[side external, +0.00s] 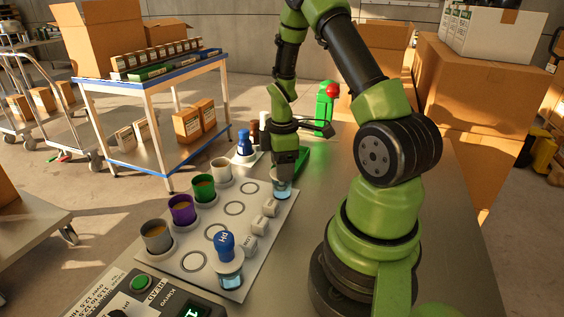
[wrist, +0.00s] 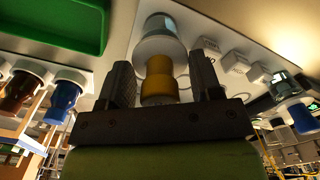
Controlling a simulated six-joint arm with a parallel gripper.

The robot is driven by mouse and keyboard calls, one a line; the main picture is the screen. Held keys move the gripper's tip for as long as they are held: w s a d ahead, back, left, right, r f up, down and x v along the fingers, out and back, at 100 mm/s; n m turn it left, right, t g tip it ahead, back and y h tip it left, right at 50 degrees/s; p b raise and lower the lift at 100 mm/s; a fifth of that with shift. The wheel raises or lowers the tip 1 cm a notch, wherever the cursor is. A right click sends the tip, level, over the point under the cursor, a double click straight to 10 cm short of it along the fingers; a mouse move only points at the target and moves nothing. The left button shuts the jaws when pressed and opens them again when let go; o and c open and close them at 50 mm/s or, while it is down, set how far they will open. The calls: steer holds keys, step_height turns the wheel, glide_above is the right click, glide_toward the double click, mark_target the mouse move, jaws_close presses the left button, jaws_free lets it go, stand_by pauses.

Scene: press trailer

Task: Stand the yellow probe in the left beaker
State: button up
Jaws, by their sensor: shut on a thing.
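My gripper (side external: 284,168) points down directly over the far clear beaker (side external: 281,187). In the wrist view my gripper (wrist: 163,62) is shut on the yellow probe (wrist: 158,80), one finger on each side of its yellow cap. The probe's lower end lines up with the beaker (wrist: 158,28); I cannot tell how deep it reaches or whether it touches the bottom. The near beaker (side external: 230,278) holds a blue-capped pH probe (side external: 225,244).
Several cups, including a purple one (side external: 182,209), line the left of the white board (side external: 196,262). Small white labelled blocks (side external: 247,226) sit along its right side. A small blue bottle (side external: 244,143) stands behind. A green tray (wrist: 55,22) lies beside the board. A control box (side external: 150,294) is in front.

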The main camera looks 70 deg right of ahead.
steer(key=shift+f, duration=0.1)
steer(key=o, duration=0.7)
steer(key=shift+o, duration=0.2)
steer(key=shift+r, duration=5.5)
steer(key=shift+r, duration=0.1)
step_height(320, 180, up, 9)
